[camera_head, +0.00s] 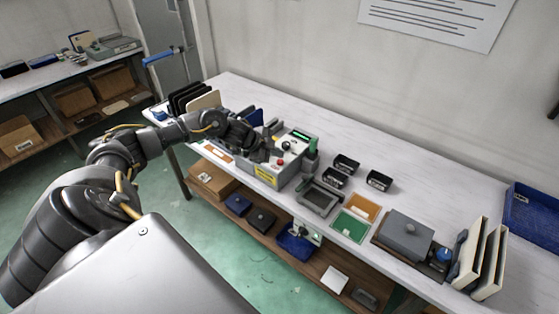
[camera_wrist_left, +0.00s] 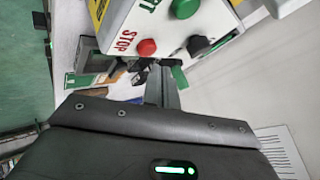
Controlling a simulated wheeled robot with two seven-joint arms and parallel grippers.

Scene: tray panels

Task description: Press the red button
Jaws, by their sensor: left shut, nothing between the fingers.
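The red button (camera_head: 280,162) sits on the sloped top of a grey control box (camera_head: 265,180) on the bench. In the left wrist view the red button (camera_wrist_left: 147,47) stands beside a printed STOP label, with a dark round knob (camera_wrist_left: 198,45) and a green button (camera_wrist_left: 185,8) near it. My left gripper (camera_head: 265,151) reaches over the left part of the box, left of the red button in the head view. Its fingers (camera_wrist_left: 161,85) are shut and empty, and appear apart from the button. My right gripper is in neither view.
Upright dark panels (camera_head: 185,99) stand at the bench's left end. Black bins (camera_head: 347,163), a grey tray (camera_head: 319,199) and a green panel (camera_head: 350,224) lie right of the box. The back strip of the white bench (camera_head: 420,165) is mostly clear.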

